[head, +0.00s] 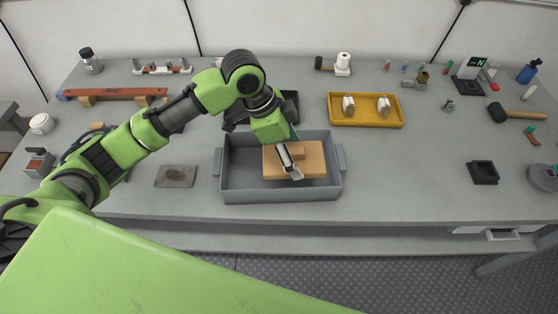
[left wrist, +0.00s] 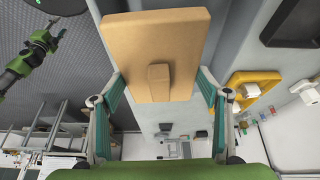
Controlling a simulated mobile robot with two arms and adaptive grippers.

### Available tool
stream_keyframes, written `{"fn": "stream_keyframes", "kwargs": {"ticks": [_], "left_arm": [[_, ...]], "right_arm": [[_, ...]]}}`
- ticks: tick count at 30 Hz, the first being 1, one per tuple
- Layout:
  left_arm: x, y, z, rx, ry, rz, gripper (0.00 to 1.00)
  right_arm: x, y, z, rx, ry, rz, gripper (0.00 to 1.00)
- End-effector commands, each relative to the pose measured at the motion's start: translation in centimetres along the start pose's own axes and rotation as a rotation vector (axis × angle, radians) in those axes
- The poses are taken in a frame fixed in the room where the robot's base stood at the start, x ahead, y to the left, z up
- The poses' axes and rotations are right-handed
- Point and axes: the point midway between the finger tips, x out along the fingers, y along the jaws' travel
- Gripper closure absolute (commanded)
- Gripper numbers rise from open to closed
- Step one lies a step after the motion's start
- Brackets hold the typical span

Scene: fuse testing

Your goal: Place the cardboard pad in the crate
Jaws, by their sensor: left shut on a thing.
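The cardboard pad (head: 310,166) is a flat tan slab with a small raised block on it. In the head view it shows within the outline of the grey crate (head: 231,180), toward its right side; I cannot tell whether it touches the floor. My left gripper (head: 290,165) is over the crate, pointing down, shut on the pad. In the left wrist view the pad (left wrist: 158,35) extends out from between the two fingers of the left gripper (left wrist: 160,82). The fingers hide part of the pad in the head view. My right gripper is not in view.
A yellow tray (head: 366,123) with two white pieces stands behind and right of the crate. A dark tray (head: 291,105) is partly hidden behind my left arm. A flat grey plate (head: 176,176) lies left of the crate. A black square holder (head: 483,172) sits at the right.

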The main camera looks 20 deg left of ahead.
Motion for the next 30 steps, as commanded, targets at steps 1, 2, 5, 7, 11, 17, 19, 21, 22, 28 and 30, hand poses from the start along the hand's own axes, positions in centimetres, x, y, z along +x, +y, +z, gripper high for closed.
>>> {"fn": "stream_keyframes", "kwargs": {"ticks": [1, 2, 5, 7, 11, 17, 19, 21, 22, 28, 30], "left_arm": [[0.8, -0.4, 1.1, -0.007, -0.004, 0.004, 0.52], [1.2, -0.7, 1.7, -0.005, -0.005, 0.004, 0.52], [2.3, -1.6, 3.1, -0.003, -0.002, 0.003, 0.52], [2.8, -2.0, 3.8, -0.001, -0.002, 0.001, 0.52], [3.3, -2.4, 4.5, 0.0, 0.0, 0.002, 0.52], [5.2, -2.7, 6.0, -0.001, -0.001, 0.005, 0.52], [6.0, -2.8, 6.3, 0.0, 0.0, 0.003, 0.52], [6.6, -2.9, 6.5, 0.0, -0.001, 0.001, 0.52], [6.7, -2.9, 6.6, 0.001, -0.001, 0.001, 0.52], [6.8, -2.9, 6.6, 0.002, 0.0, 0.0, 0.52], [6.8, -2.9, 6.6, 0.002, 0.0, 0.001, 0.52]], "right_arm": [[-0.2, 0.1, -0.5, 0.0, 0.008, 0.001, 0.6], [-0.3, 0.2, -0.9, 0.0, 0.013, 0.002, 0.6], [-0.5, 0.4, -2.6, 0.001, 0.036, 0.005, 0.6], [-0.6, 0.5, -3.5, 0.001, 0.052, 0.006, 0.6], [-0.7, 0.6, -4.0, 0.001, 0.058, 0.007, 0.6], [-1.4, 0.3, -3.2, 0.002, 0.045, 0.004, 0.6], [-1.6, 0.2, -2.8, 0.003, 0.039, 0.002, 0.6], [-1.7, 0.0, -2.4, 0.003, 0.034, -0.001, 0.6], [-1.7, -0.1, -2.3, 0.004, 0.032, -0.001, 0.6], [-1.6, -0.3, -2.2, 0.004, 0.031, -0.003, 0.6], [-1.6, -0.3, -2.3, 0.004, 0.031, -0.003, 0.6]]}}
